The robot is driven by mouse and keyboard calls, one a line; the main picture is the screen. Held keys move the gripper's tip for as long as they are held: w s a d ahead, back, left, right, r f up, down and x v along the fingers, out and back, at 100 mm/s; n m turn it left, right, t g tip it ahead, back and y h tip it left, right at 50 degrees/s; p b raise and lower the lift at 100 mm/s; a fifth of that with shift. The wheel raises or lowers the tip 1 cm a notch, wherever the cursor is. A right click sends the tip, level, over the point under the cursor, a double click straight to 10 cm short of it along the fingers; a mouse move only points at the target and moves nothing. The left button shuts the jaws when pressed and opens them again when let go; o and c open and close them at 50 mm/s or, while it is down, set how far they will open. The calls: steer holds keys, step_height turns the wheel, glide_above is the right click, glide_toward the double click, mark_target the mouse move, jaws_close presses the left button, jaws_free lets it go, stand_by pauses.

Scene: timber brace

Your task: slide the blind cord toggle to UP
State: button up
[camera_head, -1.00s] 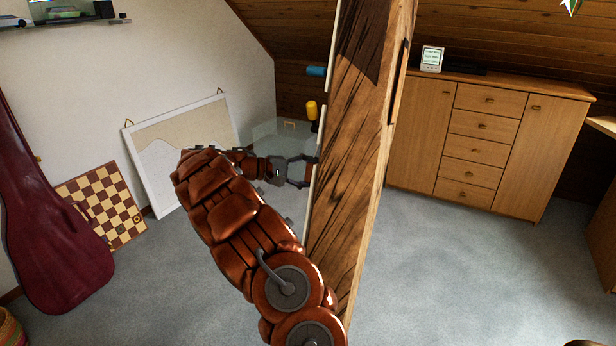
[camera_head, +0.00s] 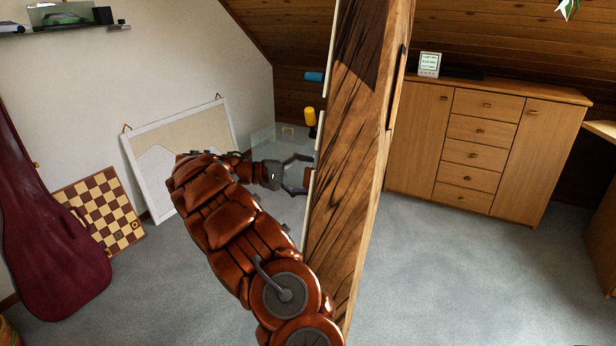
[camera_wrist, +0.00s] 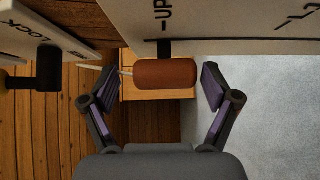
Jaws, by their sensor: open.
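A reddish-brown cylindrical toggle (camera_wrist: 166,74) sits on a short dark stem under a pale strip marked "UP" (camera_wrist: 235,22) in the wrist view. My gripper (camera_wrist: 159,86) is open, one finger on each side of the toggle, with visible gaps at both ends. In the head view my gripper (camera_head: 306,174) is at the left side of the timber post (camera_head: 362,130), and the toggle (camera_head: 307,180) shows small between its fingers. Where the toggle stands along its slot relative to the UP mark is unclear.
A pale strip marked "LOCK" (camera_wrist: 22,50) with a dark knob (camera_wrist: 46,68) is at the left in the wrist view. A yellow handle (camera_head: 310,117) and a blue handle (camera_head: 314,76) stick out of the post above my gripper. The carpet (camera_head: 450,265) right of the post is clear.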

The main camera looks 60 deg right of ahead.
steer(key=v, duration=1.1)
steer(key=shift+a+r, duration=0.1)
steer(key=shift+a, duration=0.05)
steer(key=s+a+r+n+t+y, duration=0.25)
steer(key=s+a, duration=0.45)
steer(key=a, duration=0.4)
steer(key=s+a+f+n+t+y, duration=0.15)
steer(key=s+a+f+y, duration=0.35)
steer(key=a, duration=0.6)
steer(key=s+a+f+n+t+y, duration=0.1)
steer(key=s+a+f+t, duration=0.15)
steer(key=s+a, duration=0.75)
steer(key=s+a+f+n+t+y, duration=0.1)
steer(key=s+a+f+t+y, duration=0.25)
steer(key=a, duration=0.95)
step_height(320, 180, up, 24)
steer(key=s+g+p, duration=0.1)
steer(key=p, duration=2.2)
steer(key=shift+s+a+f+h+p, duration=0.2)
steer(key=shift+s+a+h+p, duration=0.15)
steer(key=shift+s+h+p, duration=0.05)
steer(key=shift+c, duration=0.4)
